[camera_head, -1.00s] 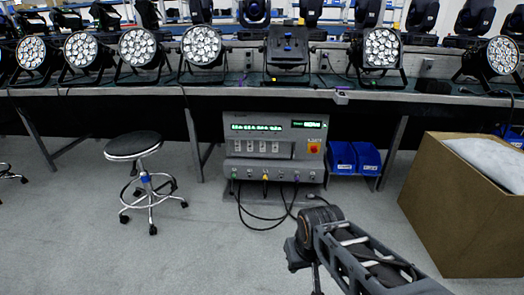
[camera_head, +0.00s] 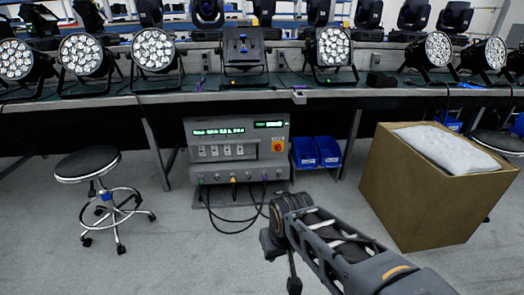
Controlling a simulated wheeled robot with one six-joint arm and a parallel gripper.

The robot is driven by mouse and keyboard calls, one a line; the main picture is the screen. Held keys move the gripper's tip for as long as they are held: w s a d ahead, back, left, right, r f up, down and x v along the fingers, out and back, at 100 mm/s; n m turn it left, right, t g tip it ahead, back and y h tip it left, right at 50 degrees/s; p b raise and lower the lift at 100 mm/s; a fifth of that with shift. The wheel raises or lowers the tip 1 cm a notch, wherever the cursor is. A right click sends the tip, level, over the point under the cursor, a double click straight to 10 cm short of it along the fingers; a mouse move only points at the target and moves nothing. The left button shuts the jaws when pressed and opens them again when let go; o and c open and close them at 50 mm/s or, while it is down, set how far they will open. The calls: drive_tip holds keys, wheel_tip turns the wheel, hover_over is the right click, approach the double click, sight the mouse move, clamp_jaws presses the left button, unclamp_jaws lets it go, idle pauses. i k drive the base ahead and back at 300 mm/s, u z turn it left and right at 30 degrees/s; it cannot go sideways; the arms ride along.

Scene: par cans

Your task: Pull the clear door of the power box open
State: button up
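The power box (camera_head: 266,152) is a grey cabinet on the floor beneath the front of the long bench. The clear door is hard to make out at this size; the switch row (camera_head: 226,151) seems to lie in a framed panel, and I cannot tell whether a door there is open or shut. My arm reaches in from the lower right, its bend in front of and below the box, apart from it. My gripper is not visible.
A black-topped stool (camera_head: 87,164) stands at left. Blue bins (camera_head: 328,151) sit right of the box. A large brown carton (camera_head: 408,190) with white contents stands at right. Several lamps line the bench (camera_head: 215,104). Black cables (camera_head: 236,220) loop on the floor before the box.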

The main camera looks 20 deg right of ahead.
sight(257, 140)
drive_tip(key=z, duration=0.25)
drive_tip(key=i, duration=1.85)
drive_tip(key=u, duration=0.65)
